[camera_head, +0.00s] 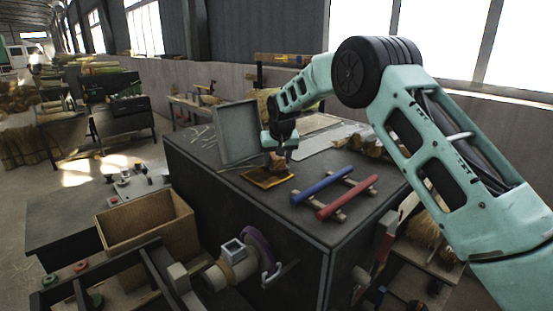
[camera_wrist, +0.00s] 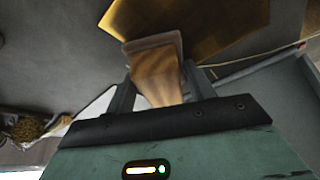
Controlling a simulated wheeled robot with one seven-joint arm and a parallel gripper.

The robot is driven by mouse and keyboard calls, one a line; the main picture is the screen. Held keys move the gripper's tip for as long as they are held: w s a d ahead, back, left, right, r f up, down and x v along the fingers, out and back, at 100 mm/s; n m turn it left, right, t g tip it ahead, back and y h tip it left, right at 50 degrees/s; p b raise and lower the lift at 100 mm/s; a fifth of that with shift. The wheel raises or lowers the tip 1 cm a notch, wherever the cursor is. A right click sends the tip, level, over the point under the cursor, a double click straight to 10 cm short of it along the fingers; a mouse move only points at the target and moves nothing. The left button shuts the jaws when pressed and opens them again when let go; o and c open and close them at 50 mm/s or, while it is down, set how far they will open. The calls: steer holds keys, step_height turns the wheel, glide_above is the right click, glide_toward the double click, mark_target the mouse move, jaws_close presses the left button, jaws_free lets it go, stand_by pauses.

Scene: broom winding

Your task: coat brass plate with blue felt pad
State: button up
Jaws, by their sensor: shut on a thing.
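The brass plate (camera_head: 262,182) lies flat on the dark bench top. In the wrist view the shiny golden plate (camera_wrist: 225,25) shows just beyond my fingers, with a darker brown patch on it. My gripper (camera_head: 277,150) is above the plate, shut on a tan, wood-coloured block. In the wrist view the block (camera_wrist: 157,78) sits between my two fingers (camera_wrist: 155,92), with a greyish, rounded rim at its far end. I see no blue on this held block. I cannot tell whether it touches the plate.
A blue bar (camera_head: 322,186) and a red bar (camera_head: 347,197) rest on wooden strips right of the plate. A grey upright panel (camera_head: 238,132) stands behind left. The bench's front edge is near. An open wooden box (camera_head: 150,225) stands lower left.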

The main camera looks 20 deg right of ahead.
steer(key=shift+r+p, duration=1.6)
steer(key=shift+r, duration=1.3)
steer(key=shift+r+p, duration=1.05)
steer(key=shift+r, duration=0.55)
steer(key=shift+f, duration=0.1)
